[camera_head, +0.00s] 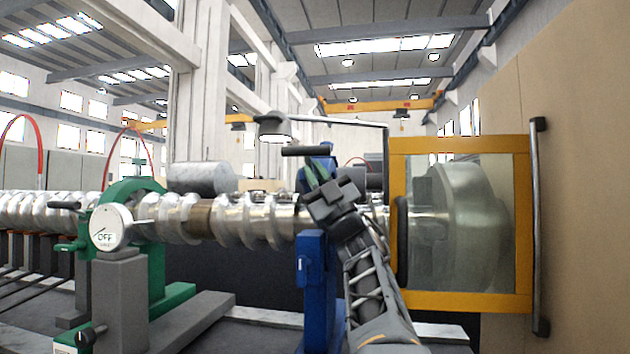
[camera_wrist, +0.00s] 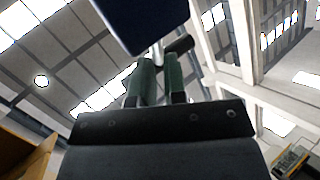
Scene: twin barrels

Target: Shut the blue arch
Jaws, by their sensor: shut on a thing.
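The blue arch (camera_head: 322,161) shows only in part behind my gripper, standing up above the shaft, so I cannot tell its exact angle. Its blue stand (camera_head: 316,275) is under the shaft. A dark handle bar (camera_head: 305,151) sits at the arch's upper end. My gripper (camera_head: 313,172) has its green fingers pointing up and shut on the handle. In the wrist view the fingers (camera_wrist: 160,70) reach the dark handle (camera_wrist: 179,46) and its light rod, with a blue part of the arch (camera_wrist: 140,20) close above.
The ribbed metal shaft (camera_head: 265,218) runs across the scene. A green arch (camera_head: 125,190) with a white dial (camera_head: 111,228) encloses it at left. A yellow-framed glass door (camera_head: 460,302) stands close to my arm's right. A lamp (camera_head: 274,127) on a bent pole hangs above.

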